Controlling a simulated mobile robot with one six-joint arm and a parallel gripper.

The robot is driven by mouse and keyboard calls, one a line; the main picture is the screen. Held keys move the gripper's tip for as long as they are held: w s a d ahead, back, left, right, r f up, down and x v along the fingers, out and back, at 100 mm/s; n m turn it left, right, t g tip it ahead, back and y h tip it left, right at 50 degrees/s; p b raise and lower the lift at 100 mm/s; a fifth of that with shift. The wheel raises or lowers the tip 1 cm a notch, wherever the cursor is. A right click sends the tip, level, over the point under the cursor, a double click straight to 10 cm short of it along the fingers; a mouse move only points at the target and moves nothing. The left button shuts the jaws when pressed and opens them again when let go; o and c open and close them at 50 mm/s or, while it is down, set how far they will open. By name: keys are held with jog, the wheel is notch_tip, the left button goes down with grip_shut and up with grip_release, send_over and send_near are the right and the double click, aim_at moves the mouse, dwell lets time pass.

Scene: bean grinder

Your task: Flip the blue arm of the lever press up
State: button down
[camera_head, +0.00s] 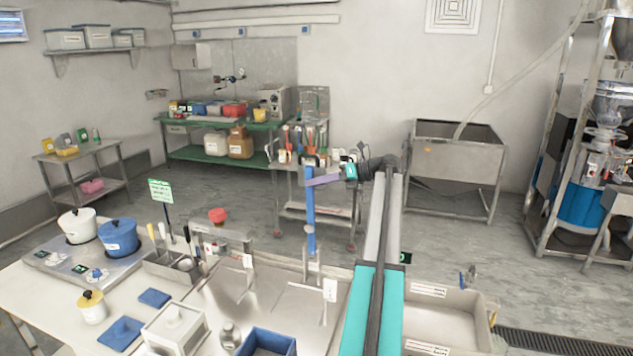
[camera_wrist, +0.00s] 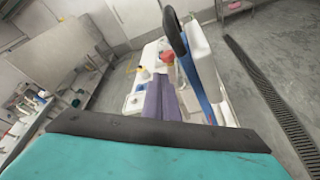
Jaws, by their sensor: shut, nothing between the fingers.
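The blue arm of the lever press (camera_head: 311,222) stands nearly upright at the back edge of the steel worktop. In the wrist view the blue arm (camera_wrist: 202,100) rises just right of my fingers, with a dark grip at its top end. My gripper (camera_head: 309,182) is by the upper part of the blue arm, its purple fingers pointing left. In the wrist view my gripper (camera_wrist: 161,82) has its fingers together with nothing between them. I cannot tell whether they touch the arm.
A sink (camera_head: 440,325) is at the right. A tool cart (camera_head: 318,212) stands behind my gripper.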

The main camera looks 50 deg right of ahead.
jog(key=s+d+b, duration=0.4)
jog(key=s, duration=0.4)
jog(key=shift+s+d, duration=0.25)
jog(key=shift+d, duration=0.15)
dwell(0.6)
